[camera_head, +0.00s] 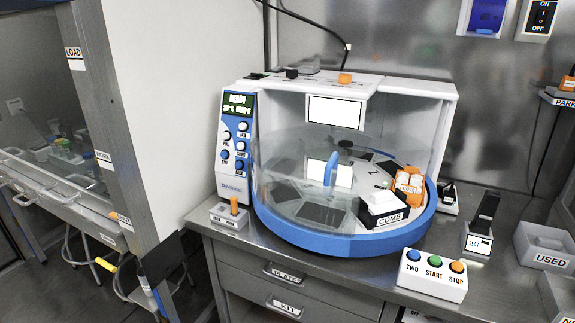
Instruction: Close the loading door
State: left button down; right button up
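The benchtop machine (238,130) has a clear curved door (285,185) around the front left of its round blue-rimmed deck (340,243). I take this to be the loading door. A blue upright handle (330,168) stands at the front middle of the clear panel. The right part of the deck looks uncovered. A white box marked COMB (383,210) and an orange-and-white item (410,184) sit there. The machine's green screen (238,104) reads READY. Neither of my grippers can be made out in the head view.
A white box with TWO, START and STOP buttons (433,276) stands in front of the deck. A small block with an orange lever (231,213) is at the left. A black stand (482,222) and a grey USED bin (546,246) are at the right.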

aim_at(333, 163)
jog(key=u, duration=0.25)
jog(key=k, duration=0.8)
jog(key=u, duration=0.2)
jog(key=i, duration=1.35)
jog(key=z, duration=0.95)
